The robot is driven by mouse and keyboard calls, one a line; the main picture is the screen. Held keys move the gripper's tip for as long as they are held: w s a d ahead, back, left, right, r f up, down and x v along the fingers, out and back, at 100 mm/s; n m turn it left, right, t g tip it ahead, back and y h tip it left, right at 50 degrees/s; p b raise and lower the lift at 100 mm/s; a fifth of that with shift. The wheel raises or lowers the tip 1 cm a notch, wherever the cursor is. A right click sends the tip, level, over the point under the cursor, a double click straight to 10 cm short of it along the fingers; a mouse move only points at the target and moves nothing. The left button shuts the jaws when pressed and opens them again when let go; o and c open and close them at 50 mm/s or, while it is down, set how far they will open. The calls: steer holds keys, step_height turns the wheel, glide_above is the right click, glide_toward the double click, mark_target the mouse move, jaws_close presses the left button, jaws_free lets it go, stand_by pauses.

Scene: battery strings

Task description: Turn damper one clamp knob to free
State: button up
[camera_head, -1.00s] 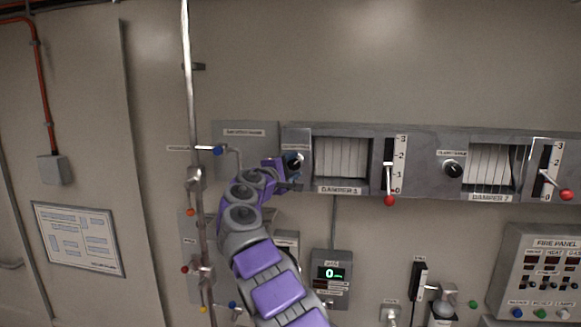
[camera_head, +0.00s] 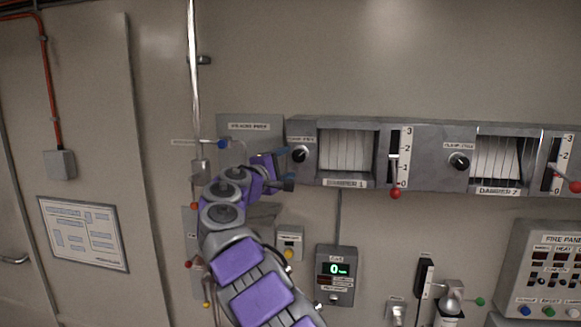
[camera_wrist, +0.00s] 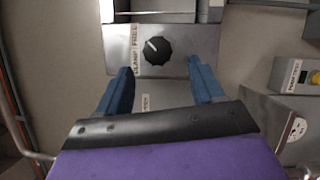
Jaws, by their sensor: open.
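The damper one clamp knob (camera_head: 300,154) is a round black dial with a white pointer line, on the grey plate left of the damper 1 window (camera_head: 346,154). In the wrist view the knob (camera_wrist: 157,50) is in full sight, with CLAMP and FREE printed along its left side. Its white line points to the upper left, toward the FREE end of the label. My gripper (camera_wrist: 163,85) is open and empty. Its two blue fingers are apart, below the knob in the wrist view and not touching it. In the head view my gripper (camera_head: 284,168) is just left of the knob.
The damper 1 lever with a red ball (camera_head: 395,193) stands right of the window. The wall above is clear.

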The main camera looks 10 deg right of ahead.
steer(key=b+v, duration=0.2)
steer(key=v, duration=0.9)
steer(key=shift+a+f, duration=0.1)
steer(key=shift+f, duration=0.05)
steer(key=s+d+f+m+g+b, duration=0.35)
steer(key=s+d+f, duration=0.2)
steer(key=d, duration=0.35)
steer(key=s+d+f+m+g+b, duration=0.2)
steer(key=s+d+f+g+b, duration=0.25)
steer(key=d+f, duration=0.35)
steer(key=s+d+f+m+g+y+b, duration=0.2)
steer(key=s+d+f+m+g+b, duration=0.1)
steer(key=s+d+f, duration=0.65)
steer(key=s+a+f+m+g+y+b, duration=0.1)
steer(key=s+a+f+y+b, duration=0.15)
steer(key=s+f, duration=0.6)
steer(key=s+a+f+m+g+y+b, duration=0.1)
steer(key=s+a+f+g+y+b, duration=0.15)
steer(key=s+f, duration=0.65)
steer(key=s+a+f+g+y+b, duration=0.1)
steer(key=s+a+f+y+b, duration=0.1)
steer(key=s+a+f, duration=0.2)
steer(key=s+a+f+m+y+b, duration=0.1)
steer(key=s+a+f, duration=0.4)
steer(key=s+f, duration=0.6)
steer(key=shift+s+a+g+y+b, duration=0.25)
steer(key=shift+g+y+b, duration=0.1)
steer(key=shift+y+b, duration=0.6)
